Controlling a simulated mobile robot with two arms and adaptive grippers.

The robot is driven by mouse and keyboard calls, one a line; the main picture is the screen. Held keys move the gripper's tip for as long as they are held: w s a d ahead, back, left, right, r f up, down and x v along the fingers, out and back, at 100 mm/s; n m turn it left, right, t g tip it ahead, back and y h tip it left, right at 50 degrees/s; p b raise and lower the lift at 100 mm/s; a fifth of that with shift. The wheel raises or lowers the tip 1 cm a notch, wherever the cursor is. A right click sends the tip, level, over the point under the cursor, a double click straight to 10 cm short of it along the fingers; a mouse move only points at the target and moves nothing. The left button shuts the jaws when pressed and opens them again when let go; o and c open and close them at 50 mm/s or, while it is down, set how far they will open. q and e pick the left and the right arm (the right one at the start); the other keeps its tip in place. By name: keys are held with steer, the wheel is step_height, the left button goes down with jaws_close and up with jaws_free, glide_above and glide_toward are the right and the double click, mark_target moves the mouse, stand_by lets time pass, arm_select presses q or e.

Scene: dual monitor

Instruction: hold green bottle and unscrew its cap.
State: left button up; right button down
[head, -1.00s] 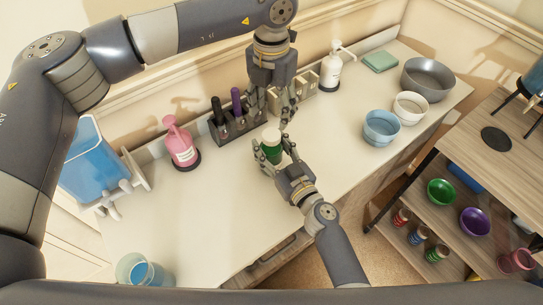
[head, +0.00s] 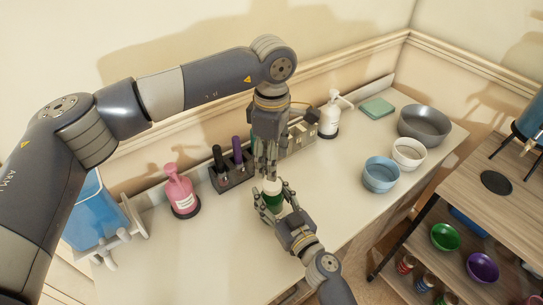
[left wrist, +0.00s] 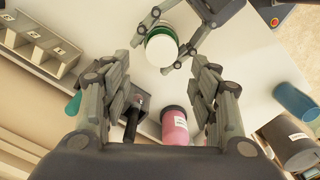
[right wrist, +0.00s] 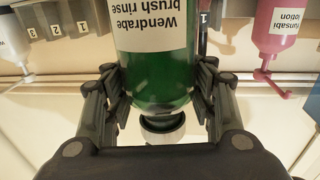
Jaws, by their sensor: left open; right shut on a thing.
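The green bottle (head: 273,202) is held by my right gripper (head: 272,204) above the white table. In the right wrist view the bottle (right wrist: 155,75) stands between the fingers, its "Wendrabe brush rinse" label upside down in the picture. Its pale cap (head: 271,187) is on top; it also shows in the left wrist view (left wrist: 162,50). My left gripper (head: 267,170) points down just above the cap. In the left wrist view its fingers (left wrist: 160,70) are spread and empty, with the cap beyond the tips.
A white pump bottle (head: 330,117) stands behind. A blue bowl (head: 381,174), a white bowl (head: 408,153) and a grey bowl (head: 424,124) are at the right.

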mark_target(271, 183)
arm_select(q)
steer(key=m, duration=1.1)
steer(key=shift+f, duration=4)
steer(key=c, duration=1.1)
